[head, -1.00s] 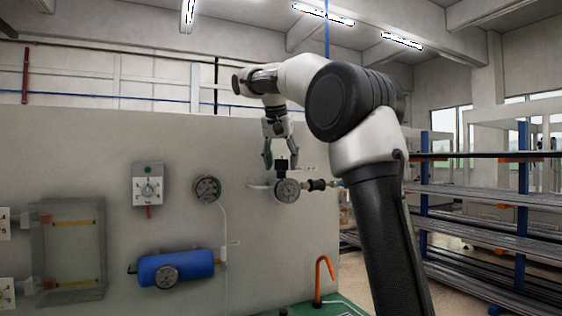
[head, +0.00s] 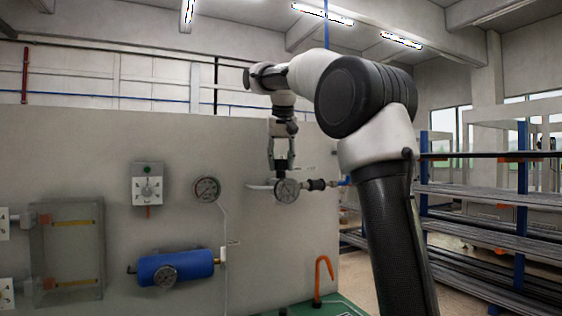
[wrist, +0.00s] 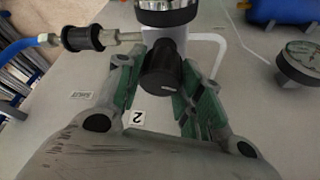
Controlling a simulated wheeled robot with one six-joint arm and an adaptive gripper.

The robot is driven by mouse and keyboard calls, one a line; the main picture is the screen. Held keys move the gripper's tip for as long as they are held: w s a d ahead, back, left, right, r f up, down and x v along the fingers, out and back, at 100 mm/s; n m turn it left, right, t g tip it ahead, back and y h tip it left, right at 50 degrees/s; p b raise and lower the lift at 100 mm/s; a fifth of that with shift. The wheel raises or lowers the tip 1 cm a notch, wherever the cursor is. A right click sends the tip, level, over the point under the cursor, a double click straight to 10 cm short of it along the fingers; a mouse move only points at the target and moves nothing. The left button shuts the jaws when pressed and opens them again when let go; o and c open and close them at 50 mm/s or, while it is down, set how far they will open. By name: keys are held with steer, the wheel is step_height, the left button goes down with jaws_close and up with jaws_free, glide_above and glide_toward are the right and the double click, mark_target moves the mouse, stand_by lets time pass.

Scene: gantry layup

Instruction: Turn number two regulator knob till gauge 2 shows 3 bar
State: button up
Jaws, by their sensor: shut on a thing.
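The black regulator knob (head: 281,164) points up from its regulator on the grey panel, just above a round gauge (head: 287,191). In the wrist view the knob (wrist: 162,72) sits between my green-padded fingers, near a label "2" (wrist: 137,118). My gripper (head: 280,168) points down from above and is shut on this knob. The gauge's rim (wrist: 167,12) shows at the top of the wrist view, its face hidden there. In the head view its face is too small to read.
A second gauge (head: 207,190) is to the left, also in the wrist view (wrist: 300,62). A black fitting (head: 316,184) with a blue hose is right of the regulator. A switch box (head: 147,184), a blue tank (head: 176,268) and an orange hook (head: 320,277) stand clear of my gripper.

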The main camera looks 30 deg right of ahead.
stand_by(0.3)
steer(key=o, duration=1)
steer(key=shift+r, duration=0.1)
steer(key=v, duration=1.1)
steer(key=shift+s+r, duration=0.25)
steer(key=shift+r, duration=0.1)
steer(key=shift+s+f, duration=0.1)
steer(key=s+f+n, duration=0.2)
steer(key=s+f, duration=1.3)
steer(key=f, duration=0.3)
steer(key=s+f+n+y, duration=0.1)
steer(key=s+f+n, duration=0.1)
steer(key=s+f, duration=1.2)
step_height(320, 180, down, 5)
steer(key=shift+s+f+y, duration=0.1)
steer(key=shift+s+y, duration=0.2)
steer(key=shift+s, duration=0.1)
